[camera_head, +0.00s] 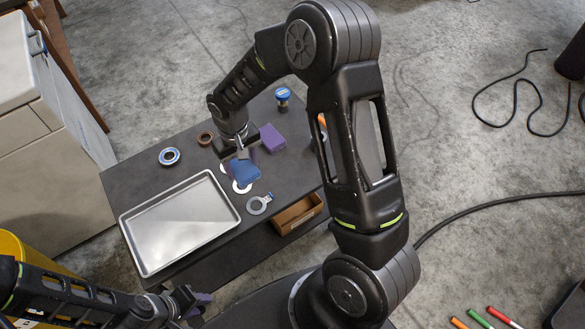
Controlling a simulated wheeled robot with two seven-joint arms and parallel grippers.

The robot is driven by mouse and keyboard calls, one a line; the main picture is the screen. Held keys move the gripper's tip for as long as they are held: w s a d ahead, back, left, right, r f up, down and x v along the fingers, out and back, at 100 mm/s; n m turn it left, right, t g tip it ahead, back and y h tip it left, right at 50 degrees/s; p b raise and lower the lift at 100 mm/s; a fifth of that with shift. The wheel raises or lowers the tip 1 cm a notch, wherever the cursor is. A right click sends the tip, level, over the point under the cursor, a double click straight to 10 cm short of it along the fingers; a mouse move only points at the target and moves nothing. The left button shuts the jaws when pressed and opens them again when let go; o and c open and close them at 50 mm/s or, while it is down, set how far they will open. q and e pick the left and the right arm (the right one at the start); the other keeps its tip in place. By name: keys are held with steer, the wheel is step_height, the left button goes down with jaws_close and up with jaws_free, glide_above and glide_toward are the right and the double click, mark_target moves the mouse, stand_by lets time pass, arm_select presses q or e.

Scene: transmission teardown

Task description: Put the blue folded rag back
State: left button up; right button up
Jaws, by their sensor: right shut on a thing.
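The blue folded rag (245,171) is at the middle of the dark table (126,184). My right gripper (242,155) points down from above and is shut on the rag's upper edge. I cannot tell whether the rag touches the table or hangs just above it. A purple cloth shows partly behind the rag, beside the gripper. My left gripper (188,303) is low at the bottom left, in front of the table. Its fingers are small and partly dark, and a purplish patch shows beside them, so its state is unclear.
A metal tray (141,261) lies on the table's left. A purple block (271,138), blue-capped part (283,97), blue-rimmed ring (169,156), brown ring (205,138) and grey ring with a tab (259,204) lie around.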

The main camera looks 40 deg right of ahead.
steer(key=w+d+f+m+b, duration=0.2)
steer(key=d+f+m+b, duration=0.1)
steer(key=d+b, duration=0.65)
steer(key=r+m+b, duration=0.1)
steer(key=m+b, duration=0.1)
steer(key=b, duration=0.5)
glide_above(293, 168)
steer(key=shift+r, duration=0.2)
steer(key=shift+f+b, duration=0.45)
steer(key=shift+f, duration=2.1)
steer(key=shift+f+b, duration=0.6)
steer(key=shift+f, duration=1.9)
steer(key=shift+f, duration=0.15)
